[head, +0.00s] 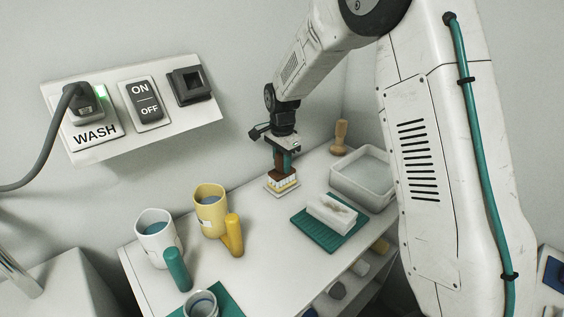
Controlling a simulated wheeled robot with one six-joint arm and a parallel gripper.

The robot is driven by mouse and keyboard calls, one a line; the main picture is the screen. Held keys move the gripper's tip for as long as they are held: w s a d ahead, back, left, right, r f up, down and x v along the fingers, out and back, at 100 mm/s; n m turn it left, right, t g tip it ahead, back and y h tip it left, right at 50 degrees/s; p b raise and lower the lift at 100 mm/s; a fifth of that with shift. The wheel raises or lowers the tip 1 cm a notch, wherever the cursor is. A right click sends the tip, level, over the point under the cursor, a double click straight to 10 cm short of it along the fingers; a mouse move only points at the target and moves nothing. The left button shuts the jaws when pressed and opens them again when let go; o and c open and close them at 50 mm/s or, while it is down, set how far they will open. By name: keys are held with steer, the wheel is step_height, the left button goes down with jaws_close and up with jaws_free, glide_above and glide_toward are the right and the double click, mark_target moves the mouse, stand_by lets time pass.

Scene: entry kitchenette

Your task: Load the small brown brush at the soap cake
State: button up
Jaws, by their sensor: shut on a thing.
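My gripper (284,152) points down near the wall at the back of the white counter. It is shut on the small brown brush (282,173), which is upright with its pale bristles facing down. Directly below the bristles is a pale yellow block on a white base (271,190), which looks like the soap cake. The bristles look to be at its top, but I cannot tell whether they press on it. The gripper hides the upper part of the brush.
Yellow (209,211) and white (157,240) mugs stand left. A switch panel (146,108) is on the wall.

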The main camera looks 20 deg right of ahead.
steer(key=shift+r, duration=3.45)
